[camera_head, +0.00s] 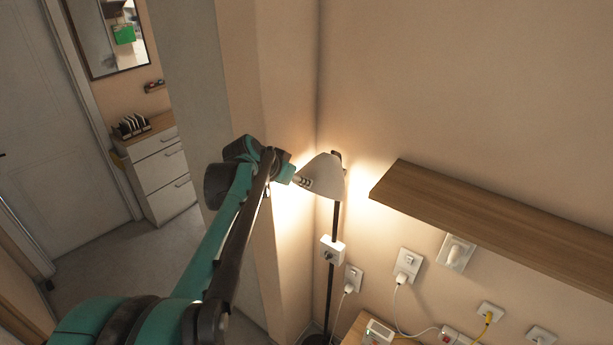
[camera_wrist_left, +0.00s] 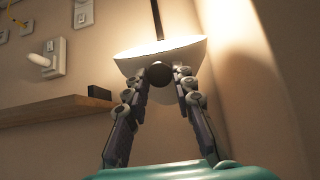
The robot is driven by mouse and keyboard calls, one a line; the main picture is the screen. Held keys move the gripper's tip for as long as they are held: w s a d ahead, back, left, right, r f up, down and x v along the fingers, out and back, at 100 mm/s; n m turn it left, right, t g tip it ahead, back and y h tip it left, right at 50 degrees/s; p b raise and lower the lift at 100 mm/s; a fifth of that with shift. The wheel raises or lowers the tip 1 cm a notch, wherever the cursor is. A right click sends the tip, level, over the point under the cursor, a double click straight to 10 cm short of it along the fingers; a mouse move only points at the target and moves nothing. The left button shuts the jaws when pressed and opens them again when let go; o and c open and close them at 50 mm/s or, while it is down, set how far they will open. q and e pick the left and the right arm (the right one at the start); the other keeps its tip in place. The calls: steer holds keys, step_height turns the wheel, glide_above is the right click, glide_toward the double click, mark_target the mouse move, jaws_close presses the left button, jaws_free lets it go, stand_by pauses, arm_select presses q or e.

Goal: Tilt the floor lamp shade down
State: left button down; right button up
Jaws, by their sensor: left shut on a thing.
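The floor lamp shade (camera_head: 322,177) is a pale, lit cone on a thin black pole (camera_head: 334,222) in the wall corner. In the head view its light falls on the walls to both sides. My left gripper (camera_head: 302,181) reaches the shade from the left. In the left wrist view the shade (camera_wrist_left: 178,48) shows its bright rim, and my left gripper (camera_wrist_left: 160,74) is shut on a dark round knob (camera_wrist_left: 159,75) at the shade's edge. The fingertips hide part of the knob. My right gripper is not in view.
A wooden wall shelf (camera_head: 490,215) juts out to the right of the lamp. A white box with a dial (camera_head: 332,250) sits on the pole. Sockets and plugs (camera_head: 407,267) line the wall below the shelf. A white drawer cabinet (camera_head: 160,170) stands far left.

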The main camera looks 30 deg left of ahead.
arm_select(q)
step_height(320, 180, down, 16)
steer(key=s+t+b, duration=0.2)
steer(key=t+b, duration=0.2)
steer(key=b, duration=0.9)
steer(key=shift+r+h, duration=0.2)
steer(key=shift+h, duration=0.1)
steer(key=c, duration=1.4)
jaws_free()
steer(key=shift+c, duration=0.2)
steer(key=shift+o, duration=0.9)
steer(key=shift+w, duration=0.15)
